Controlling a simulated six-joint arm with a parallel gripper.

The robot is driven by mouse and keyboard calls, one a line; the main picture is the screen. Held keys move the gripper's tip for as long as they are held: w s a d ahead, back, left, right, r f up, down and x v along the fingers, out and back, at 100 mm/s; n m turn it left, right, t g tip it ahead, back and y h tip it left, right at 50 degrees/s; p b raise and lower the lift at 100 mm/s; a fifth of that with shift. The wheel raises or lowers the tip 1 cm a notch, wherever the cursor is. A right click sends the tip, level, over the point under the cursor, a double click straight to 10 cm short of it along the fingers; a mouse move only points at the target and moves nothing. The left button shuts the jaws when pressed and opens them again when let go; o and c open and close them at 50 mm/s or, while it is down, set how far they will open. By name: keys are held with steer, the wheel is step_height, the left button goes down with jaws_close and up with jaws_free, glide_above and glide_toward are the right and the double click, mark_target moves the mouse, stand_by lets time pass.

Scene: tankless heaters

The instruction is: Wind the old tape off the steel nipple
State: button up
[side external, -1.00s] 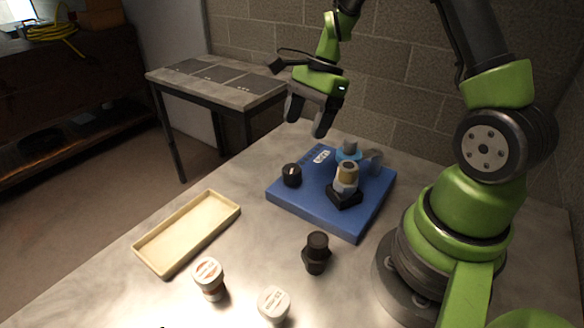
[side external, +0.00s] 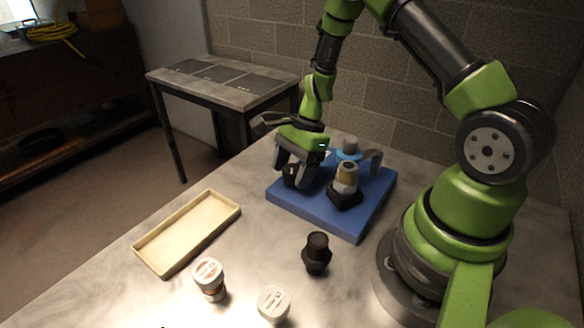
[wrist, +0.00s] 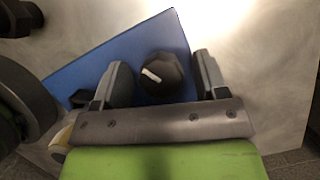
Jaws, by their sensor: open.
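The steel nipple (side external: 345,187) stands upright in a black holder (side external: 344,199) on the blue board (side external: 330,222), with a tan band, seemingly the old tape (side external: 347,173), around its upper part. My gripper (side external: 289,173) is low over the board's left part, to the left of the nipple. Its fingers are open, one on each side of a black knob (wrist: 162,78) with a white mark. In the wrist view there are gaps between the knob and both fingers. The fingers partly hide the knob in the side view.
A blue-collared grey fitting (side external: 348,150) and a grey bent part stand behind the nipple. A cream tray (side external: 187,232) lies at left. A black fitting (side external: 316,254) and two white-capped containers (side external: 209,279) (side external: 273,303) stand in front. The table between tray and board is clear.

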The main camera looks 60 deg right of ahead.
steer(key=c, duration=0.9)
steer(key=shift+c, duration=0.2)
steer(key=n+g, duration=0.2)
steer(key=n, duration=0.2)
steer(key=shift+n, duration=0.4)
steer(key=shift+n+g, duration=0.9)
steer(key=shift+n, duration=1.6)
